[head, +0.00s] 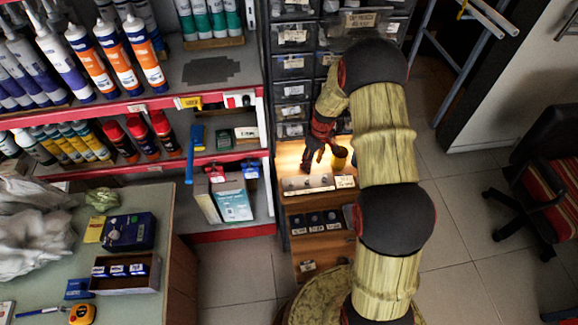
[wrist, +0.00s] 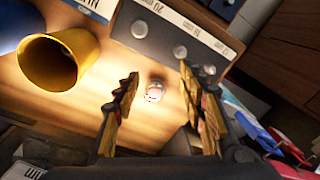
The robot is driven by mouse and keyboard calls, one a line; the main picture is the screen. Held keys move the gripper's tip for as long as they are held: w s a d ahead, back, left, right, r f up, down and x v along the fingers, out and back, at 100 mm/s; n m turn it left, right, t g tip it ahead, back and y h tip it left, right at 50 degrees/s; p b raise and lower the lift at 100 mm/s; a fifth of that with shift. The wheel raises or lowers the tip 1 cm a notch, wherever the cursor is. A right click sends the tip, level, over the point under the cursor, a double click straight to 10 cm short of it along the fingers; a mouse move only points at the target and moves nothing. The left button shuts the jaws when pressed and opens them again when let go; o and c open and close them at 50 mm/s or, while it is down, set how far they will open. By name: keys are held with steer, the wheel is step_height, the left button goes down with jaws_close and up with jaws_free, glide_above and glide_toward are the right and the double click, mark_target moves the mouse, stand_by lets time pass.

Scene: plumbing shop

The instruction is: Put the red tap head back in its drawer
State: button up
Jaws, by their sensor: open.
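In the wrist view a small round piece with reddish and whitish parts (wrist: 155,91), which looks like the red tap head, lies on a lit wooden surface (wrist: 215,118). My gripper (wrist: 158,74) is open, with one finger on either side of the piece in the picture and nothing held. I cannot tell how far above it the fingertips are. In the head view my gripper (head: 315,161) is low over the lit wooden surface, and the piece cannot be made out there. A drawer-like unit with knobs and labels (wrist: 172,32) stands just beyond the piece; it also shows in the head view (head: 307,184).
Dark labelled drawers (head: 293,64) rise behind. Red-edged shelves (head: 225,153) with bottles are at left. A counter (head: 140,225) is at lower left, and open floor (head: 455,225) at right.

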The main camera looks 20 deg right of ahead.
steer(key=w, duration=0.1)
steer(key=w+r+n+t, duration=0.1)
steer(key=w, duration=0.1)
steer(key=shift+w+a+r+n, duration=0.15)
steer(key=shift+w+r+n, duration=0.05)
steer(key=shift+w+n, duration=0.3)
steer(key=shift+n, duration=0.4)
steer(key=shift+w+a+f+b, duration=0.15)
steer(key=shift+f+b, duration=0.3)
steer(key=shift+f, duration=0.85)
steer(key=shift+w+a+f+b, duration=0.15)
steer(key=shift+f+b, duration=0.3)
steer(key=shift+f, duration=0.85)
steer(key=shift+w+a+f+b, duration=0.15)
steer(key=shift+f+b, duration=0.3)
steer(key=shift+f, duration=0.85)
steer(key=shift+c, duration=0.2)
steer(key=shift+r, duration=0.1)
steer(key=c, duration=1)
